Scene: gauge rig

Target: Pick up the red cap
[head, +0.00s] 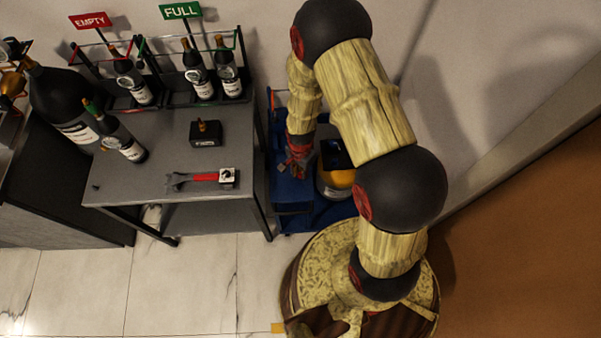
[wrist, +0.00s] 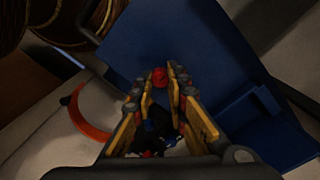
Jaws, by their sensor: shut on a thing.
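The red cap (wrist: 160,77) shows in the wrist view between the tips of my gripper (wrist: 160,80), which is shut on it. Behind it in that view is the blue surface of a cart (wrist: 195,40). In the head view my gripper (head: 297,165) points down over the blue cart (head: 292,198), right of the grey table. The cap cannot be made out for sure in the head view. How far the cap is from the blue surface I cannot tell.
A yellow cylinder (head: 337,183) stands on the cart close to my gripper. A wall is behind.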

